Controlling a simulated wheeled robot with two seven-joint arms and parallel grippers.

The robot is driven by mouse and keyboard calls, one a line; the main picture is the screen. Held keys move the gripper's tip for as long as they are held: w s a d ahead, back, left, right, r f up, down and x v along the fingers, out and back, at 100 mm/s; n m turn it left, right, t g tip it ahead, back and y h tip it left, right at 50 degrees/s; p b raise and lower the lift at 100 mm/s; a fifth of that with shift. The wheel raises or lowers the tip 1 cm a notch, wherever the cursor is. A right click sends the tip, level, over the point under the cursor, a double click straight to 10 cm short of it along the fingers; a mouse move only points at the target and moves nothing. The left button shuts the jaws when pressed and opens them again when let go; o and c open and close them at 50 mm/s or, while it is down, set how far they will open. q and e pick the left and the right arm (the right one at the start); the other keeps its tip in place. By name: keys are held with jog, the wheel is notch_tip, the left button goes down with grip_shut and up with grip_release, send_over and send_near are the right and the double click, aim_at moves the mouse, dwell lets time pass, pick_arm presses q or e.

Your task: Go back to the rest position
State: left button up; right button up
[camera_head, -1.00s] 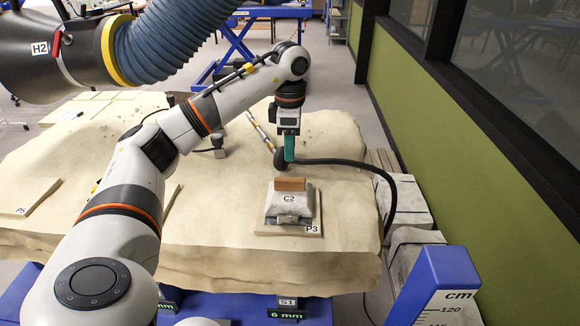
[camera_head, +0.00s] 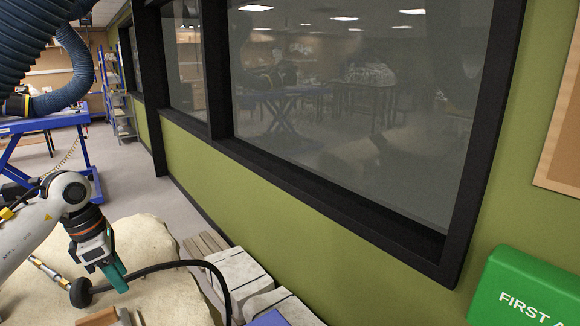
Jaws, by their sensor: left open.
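My left arm comes in from the left edge of the head view. Its gripper (camera_head: 116,278), with teal fingers, points down over the pale stone slab (camera_head: 165,295). The jaws are open, though the gap between the fingers is hard to see from here. Nothing shows between them. A reddish-brown block (camera_head: 98,318) shows at the bottom edge, below the gripper and apart from it; what is under it is mostly cut off. My right gripper is not in view.
A black hose (camera_head: 180,264) with a round black end (camera_head: 80,293) curves close behind the gripper. Pale blocks (camera_head: 240,281) stand right of the slab, along the green wall (camera_head: 300,250). A green first-aid box (camera_head: 525,290) is at lower right. A blue-framed table (camera_head: 45,122) stands behind.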

pick_arm(q)
jog(key=d+f+t+h, duration=0.1)
jog(key=d+f+h, duration=0.2)
jog(key=d+h, duration=1.1)
jog(key=s+d+r+n+t+h, duration=0.1)
jog(key=d+r+n+t, duration=0.3)
jog(key=d, duration=0.3)
jog(key=d+r+n+t+h, duration=0.1)
jog(key=d+r+n+t, duration=0.3)
jog(key=d, duration=0.4)
jog(key=s+a+f+n+t+y, duration=0.3)
jog(key=a+f+n+y, duration=0.5)
jog(key=n, duration=0.8)
jog(key=s+a+f+n+t+y, duration=0.2)
jog(key=a+f+n+y, duration=0.3)
jog(key=f+n+y, duration=0.75)
jog(key=s+f+n+g+h, duration=0.1)
jog(key=s+f+n+g, duration=0.4)
jog(key=s, duration=0.6)
jog(key=s+f+n+g+h, duration=0.2)
jog(key=s+f+n+g, duration=0.4)
jog(key=s, duration=0.5)
notch_tip(320, 180, down, 24)
jog(key=m+g, duration=0.2)
jog(key=m, duration=0.1)
jog(key=s+a+f+g+b, duration=0.1)
jog(key=s+a+f, duration=0.2)
jog(key=s+f, duration=1.4)
jog(key=shift+f+y+b, duration=0.35)
jog(key=shift+f, duration=0.55)
